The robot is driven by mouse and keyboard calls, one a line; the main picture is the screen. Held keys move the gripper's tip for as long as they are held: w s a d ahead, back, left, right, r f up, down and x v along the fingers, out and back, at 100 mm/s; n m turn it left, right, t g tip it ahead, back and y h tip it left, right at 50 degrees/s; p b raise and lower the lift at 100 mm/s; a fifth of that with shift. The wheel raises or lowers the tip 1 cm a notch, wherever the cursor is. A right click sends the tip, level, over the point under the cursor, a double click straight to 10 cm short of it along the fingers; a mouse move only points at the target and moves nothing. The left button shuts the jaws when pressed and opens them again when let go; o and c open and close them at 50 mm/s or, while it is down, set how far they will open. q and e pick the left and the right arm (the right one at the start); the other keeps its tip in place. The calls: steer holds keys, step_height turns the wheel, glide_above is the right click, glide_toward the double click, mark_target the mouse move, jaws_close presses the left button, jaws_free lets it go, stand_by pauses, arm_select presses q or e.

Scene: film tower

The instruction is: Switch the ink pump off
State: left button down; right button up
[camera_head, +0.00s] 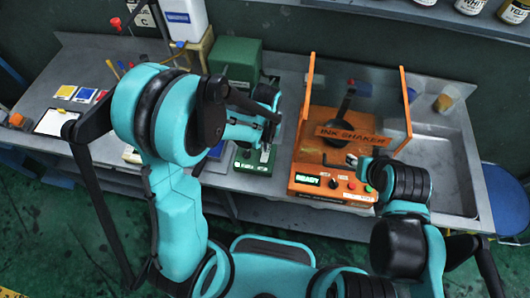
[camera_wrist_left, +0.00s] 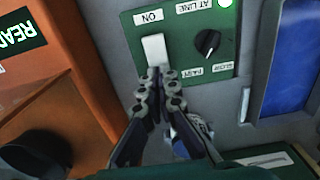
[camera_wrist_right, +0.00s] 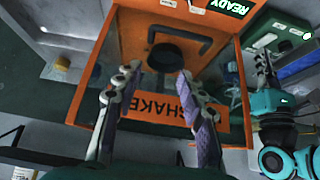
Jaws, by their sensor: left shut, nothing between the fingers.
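The green control panel (camera_head: 252,168) sits at the front of the bench, before a green box (camera_head: 236,60) partly hidden by my left arm. In the left wrist view the panel (camera_wrist_left: 222,45) carries a white rocker switch (camera_wrist_left: 154,48) near an ON label, a black knob (camera_wrist_left: 207,42) and a pale round lamp (camera_wrist_left: 225,3). My left gripper (camera_head: 266,148) is shut and empty; in its wrist view its tips (camera_wrist_left: 160,76) are at the switch's lower end. Whether they touch it I cannot tell. My right gripper (camera_wrist_right: 158,72) is open and empty by the orange ink shaker (camera_head: 330,183).
The shaker, with a READY display and clear guard, stands just right of the panel. A sink (camera_head: 440,165) lies farther right, with a blue stool (camera_head: 505,198) beyond. Color cards (camera_head: 66,92) and a white sheet (camera_head: 56,122) lie at the bench's left.

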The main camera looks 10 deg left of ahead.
arm_select(q)
steer(key=shift+r+p, duration=1.8)
steer(key=shift+r, duration=1.05)
arm_select(e)
step_height(320, 180, up, 4)
steer(key=shift+f, duration=0.1)
arm_select(q)
steer(key=shift+f, duration=0.1)
